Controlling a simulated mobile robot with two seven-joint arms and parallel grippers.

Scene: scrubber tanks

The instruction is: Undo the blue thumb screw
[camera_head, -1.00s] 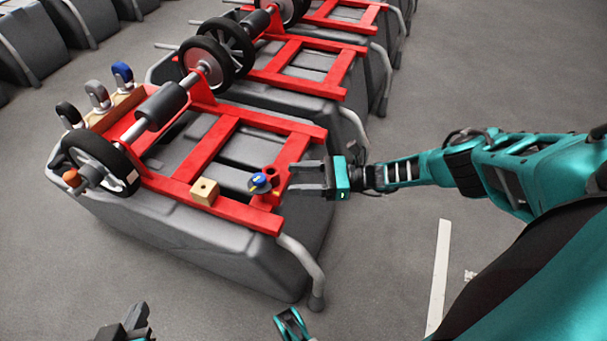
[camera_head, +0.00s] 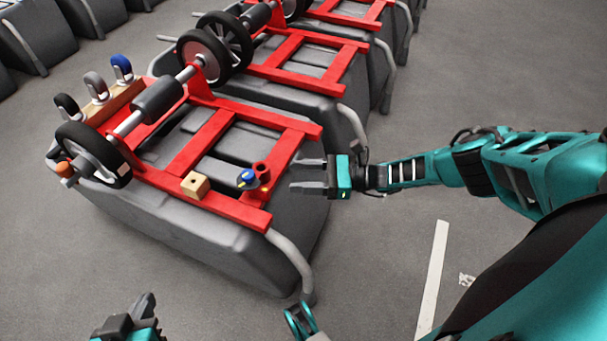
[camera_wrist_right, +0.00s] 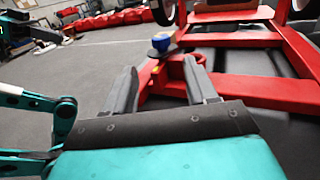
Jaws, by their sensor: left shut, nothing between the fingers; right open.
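The blue thumb screw (camera_head: 246,177) sits on the red frame (camera_head: 231,206) of the nearest grey tank, beside a short red round post (camera_head: 261,170). A small yellow part shows near it. My right gripper (camera_head: 296,174) is open and empty, just right of the screw and post, its fingers pointing left at them without touching. In the right wrist view the blue screw (camera_wrist_right: 161,43) is ahead, between the two spread fingertips. My left gripper (camera_head: 146,306) is shut and empty at the bottom left of the head view, well away from the screw.
A wooden block (camera_head: 195,185) sits on the frame left of the screw. Black, grey and blue casters (camera_head: 122,68) stand on a wooden strip at the far left, near a large wheel (camera_head: 94,155). More tanks stand behind. Bare floor lies right of the tank.

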